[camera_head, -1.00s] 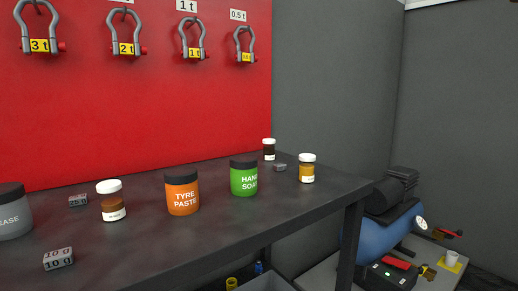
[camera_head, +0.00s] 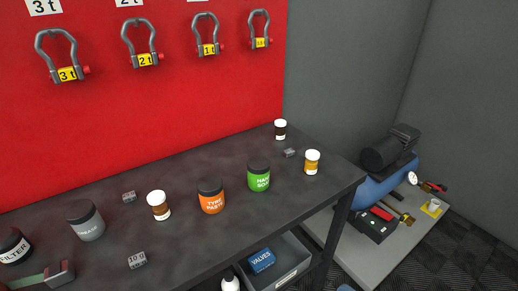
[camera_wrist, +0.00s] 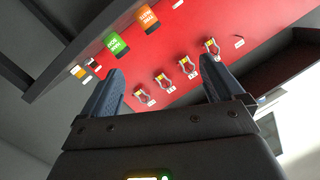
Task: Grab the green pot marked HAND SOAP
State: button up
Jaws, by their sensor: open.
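The green pot (camera_head: 259,177) with a black lid stands upright on the dark bench, right of the orange TYRE PASTE pot (camera_head: 211,198). Its white label is partly legible from here. In the wrist view, the green pot (camera_wrist: 116,46) appears inverted at the upper left, beyond the left finger, with the orange pot (camera_wrist: 147,19) beside it. My gripper (camera_wrist: 162,66) is open, with nothing between its two fingers. It is apart from the green pot. I cannot make out my gripper in the head view.
The dark bench (camera_head: 185,250) also holds brown jars (camera_head: 159,206), an amber jar (camera_head: 312,162), a grey pot (camera_head: 86,221) and small weights (camera_head: 137,260). A red panel (camera_head: 120,110) with shackles stands behind. A grey drawer (camera_head: 292,272) is below. A compressor (camera_head: 385,180) stands right.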

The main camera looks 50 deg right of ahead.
jog(key=w+d+r+m+t+h+p, duration=0.1)
jog(key=w+d+r+m+h+p, duration=0.2)
jog(key=w+m, duration=0.35)
jog(key=m+g+h, duration=0.4)
jog(key=m+h, duration=0.4)
jog(key=m, duration=2.4)
send_over(260, 177)
jog(key=v, duration=0.3)
notch_tip(260, 177, down, 8)
jog(key=b, duration=0.4)
jog(key=shift+w+d+f, duration=0.1)
jog(key=shift+w+d, duration=0.05)
jog(key=shift+w+d+r, duration=0.4)
jog(key=shift+w+d, duration=0.1)
jog(key=shift+f+p+x, duration=0.2)
jog(key=shift+p+x, duration=0.25)
jog(key=shift+x, duration=2.55)
jog(key=shift+c, duration=0.4)
jog(key=c, duration=1.1)
